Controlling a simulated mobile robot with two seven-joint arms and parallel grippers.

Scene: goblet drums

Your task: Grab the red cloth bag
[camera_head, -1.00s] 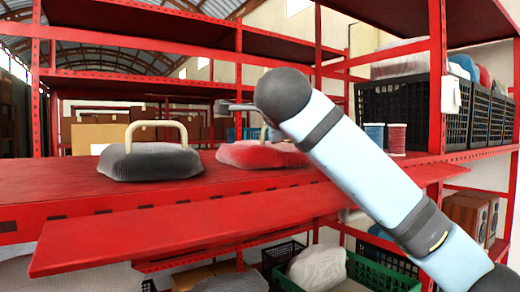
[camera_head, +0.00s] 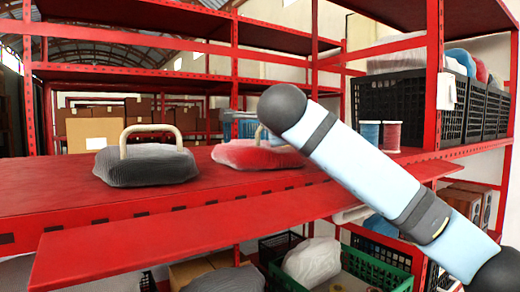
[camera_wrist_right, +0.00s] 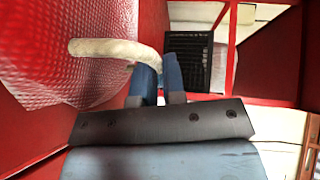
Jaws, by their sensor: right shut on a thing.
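The red cloth bag (camera_head: 245,155) lies on the red shelf board, right of a dark grey bag (camera_head: 145,166) with a pale handle. In the right wrist view the red bag (camera_wrist_right: 60,50) fills the left side, with its pale curved handle (camera_wrist_right: 105,48) running to my right gripper (camera_wrist_right: 158,76). The blue fingers are shut on the handle's right end. In the head view my right arm covers part of the bag, and the grip itself is not clear. My left gripper is not in view.
Red uprights and an upper shelf frame the space. Blue and red spools (camera_head: 391,136) and black crates (camera_head: 403,106) stand at the right. A green crate (camera_head: 370,272) sits below. The shelf front (camera_head: 120,210) is bare.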

